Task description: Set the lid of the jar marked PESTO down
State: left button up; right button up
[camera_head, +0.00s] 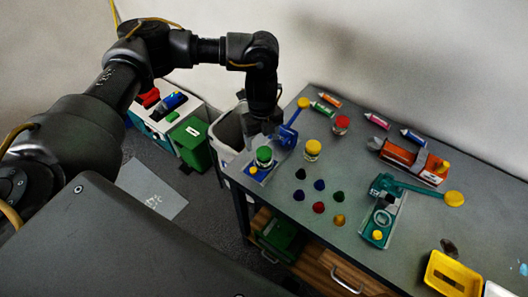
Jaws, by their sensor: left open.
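My left gripper (264,133) is open and points down at the near left corner of the table. A jar with a green lid (264,153) is just below its fingers, and the lid appears to sit on the jar. A jar with a yellow lid (312,148) stands to the right. A red-lidded jar (341,124) stands farther back. The jar markings are too small to read, so I cannot tell which one says PESTO. Whether the fingers touch the green lid is unclear. My right gripper is not in view.
A blue device (286,135) is close beside the gripper. Several small coloured caps (319,207) lie mid-table, near a teal device (381,220). A yellow tray (452,275) is at right. A grey bin (228,136) stands beside the table.

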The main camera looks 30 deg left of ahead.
aim_at(264, 152)
pick_arm(q)
jog(key=f, duration=0.3)
jog(key=f+p, duration=0.1)
jog(key=f, duration=0.1)
jog(key=shift+w+d, duration=0.15)
jog(key=shift+d, duration=0.1)
jog(key=shift+c, duration=0.2)
jog(key=c, duration=1.1)
jog(key=shift+r, duration=0.1)
